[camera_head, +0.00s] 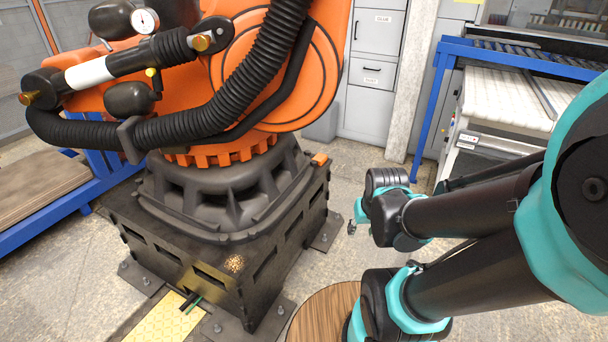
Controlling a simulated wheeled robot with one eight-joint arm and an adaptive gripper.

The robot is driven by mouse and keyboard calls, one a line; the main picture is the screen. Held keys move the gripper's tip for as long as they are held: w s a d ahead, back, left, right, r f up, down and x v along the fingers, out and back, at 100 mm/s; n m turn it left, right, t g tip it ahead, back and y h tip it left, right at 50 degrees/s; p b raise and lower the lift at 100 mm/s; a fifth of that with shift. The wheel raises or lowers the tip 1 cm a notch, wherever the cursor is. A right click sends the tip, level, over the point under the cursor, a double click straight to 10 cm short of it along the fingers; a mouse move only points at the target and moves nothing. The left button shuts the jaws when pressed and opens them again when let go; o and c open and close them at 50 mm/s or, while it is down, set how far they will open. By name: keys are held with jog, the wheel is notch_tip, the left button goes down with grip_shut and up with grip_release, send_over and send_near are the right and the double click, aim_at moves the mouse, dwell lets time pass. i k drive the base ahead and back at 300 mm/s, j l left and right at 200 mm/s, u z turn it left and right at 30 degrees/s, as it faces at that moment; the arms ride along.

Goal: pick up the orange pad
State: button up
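A small orange block (319,159), which looks like the orange pad, lies on the top back right corner of the black pedestal under the big orange robot arm. My arm comes in from the right in teal and black. The end of my arm, with what looks like my gripper (354,220), hangs to the right of the pedestal, apart from the orange block and nearer to the camera. The fingers are small and mostly hidden behind the wrist, so I cannot see whether they are open or shut. Nothing is visibly held.
The big orange robot (265,75) with its black hose stands over the pedestal (210,265). A small speckled brown piece (234,263) lies on the pedestal's front. A round wooden top (322,312) is at the bottom. Grey cabinets (372,70) and a blue-framed conveyor (510,95) stand behind.

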aim_at(320, 158)
jog(key=i+l, duration=0.4)
jog(key=i+l+z, duration=0.15)
jog(key=i+l, duration=0.2)
jog(key=i, duration=0.25)
jog(key=i+l, duration=0.35)
jog(key=i, duration=0.15)
jog(key=i+l+z, duration=0.1)
jog(key=i+l, duration=0.2)
jog(key=i, duration=0.2)
